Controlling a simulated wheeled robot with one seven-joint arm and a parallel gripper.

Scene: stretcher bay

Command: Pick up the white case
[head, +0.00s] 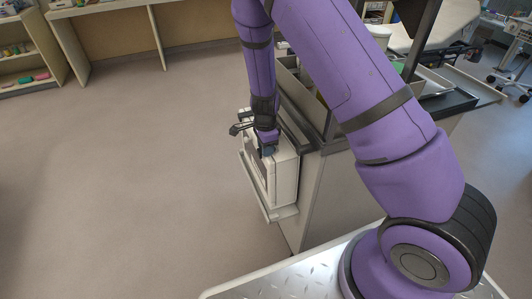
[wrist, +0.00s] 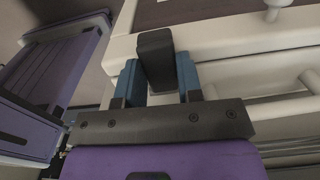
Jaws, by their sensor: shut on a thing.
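The white case (head: 287,178) stands upright on a small side shelf of a grey cart, with a dark panel on its left face. My gripper (head: 267,151) reaches down onto its top from above. In the wrist view, the blue fingers of my gripper (wrist: 160,78) are shut on a dark, handle-like block. The pale body of the white case (wrist: 240,45) fills the area behind it. My gripper hides part of the case's top in the head view. I cannot tell any gap between case and shelf.
The side shelf (head: 284,214) is fixed to the grey cart (head: 322,195), close on the case's right. Open floor (head: 130,170) lies to the left. A shelf unit (head: 30,50) stands at the back left, and a stretcher (head: 440,22) at the back right.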

